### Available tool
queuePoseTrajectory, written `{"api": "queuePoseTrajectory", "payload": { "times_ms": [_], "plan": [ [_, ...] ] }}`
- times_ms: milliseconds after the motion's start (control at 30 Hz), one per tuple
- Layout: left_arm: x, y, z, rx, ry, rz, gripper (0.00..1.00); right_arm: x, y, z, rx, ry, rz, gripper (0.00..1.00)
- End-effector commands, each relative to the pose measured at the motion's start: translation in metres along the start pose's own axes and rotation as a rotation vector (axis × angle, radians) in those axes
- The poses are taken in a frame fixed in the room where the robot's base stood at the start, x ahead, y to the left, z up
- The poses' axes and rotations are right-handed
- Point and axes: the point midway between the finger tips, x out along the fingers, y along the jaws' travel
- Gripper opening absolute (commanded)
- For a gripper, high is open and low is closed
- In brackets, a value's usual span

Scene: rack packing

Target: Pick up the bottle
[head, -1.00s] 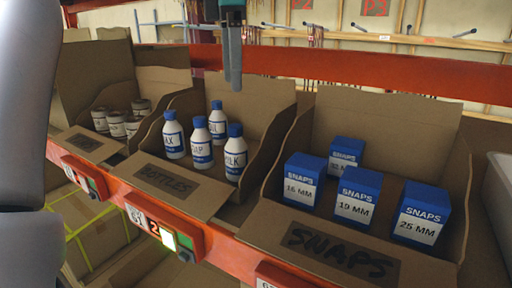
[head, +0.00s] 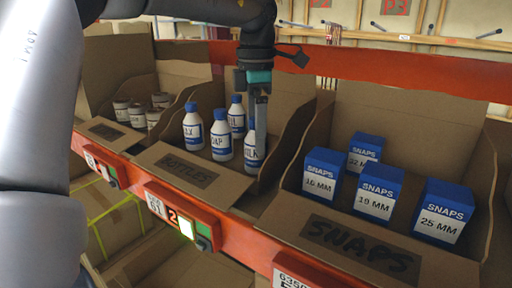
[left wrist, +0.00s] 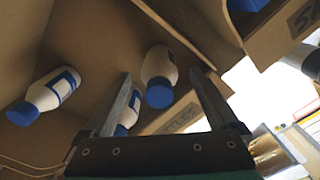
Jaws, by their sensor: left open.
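Several white bottles with blue caps and blue-banded labels stand in the cardboard bin marked BOTTLES (head: 187,170). The left one (head: 193,130), the front middle one (head: 221,137) and the rear one (head: 236,119) show clearly in the head view. The right front bottle (head: 250,152) is partly hidden behind my left gripper (head: 261,140), which points down at it. In the left wrist view, a bottle (left wrist: 158,68) shows between the open, empty fingers of my left gripper (left wrist: 160,76). Another bottle (left wrist: 130,112) is partly hidden by a finger. Contact cannot be told. My right gripper is out of view.
A bin of blue SNAPS boxes (head: 376,190) stands right of the bottle bin. A bin with small cans (head: 137,114) stands to its left. Cardboard walls (head: 290,137) divide the bins. A red rack beam (head: 400,68) runs behind them.

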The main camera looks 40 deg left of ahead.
Motion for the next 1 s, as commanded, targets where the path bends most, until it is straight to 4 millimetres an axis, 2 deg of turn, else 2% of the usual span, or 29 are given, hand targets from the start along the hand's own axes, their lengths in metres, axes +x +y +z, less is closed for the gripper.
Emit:
{"api": "queuePoseTrajectory", "payload": {
  "times_ms": [133,400,1000],
  "plan": [
    [0.017,0.0,0.0,0.0,0.0,-0.002,0.94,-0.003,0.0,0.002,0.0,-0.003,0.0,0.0],
    [0.021,0.0,0.0,0.0,-0.001,0.001,0.94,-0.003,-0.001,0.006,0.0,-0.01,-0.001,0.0],
    [0.02,0.0,0.0,0.0,-0.001,0.001,0.27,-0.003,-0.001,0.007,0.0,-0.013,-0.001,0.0]
  ]
}}
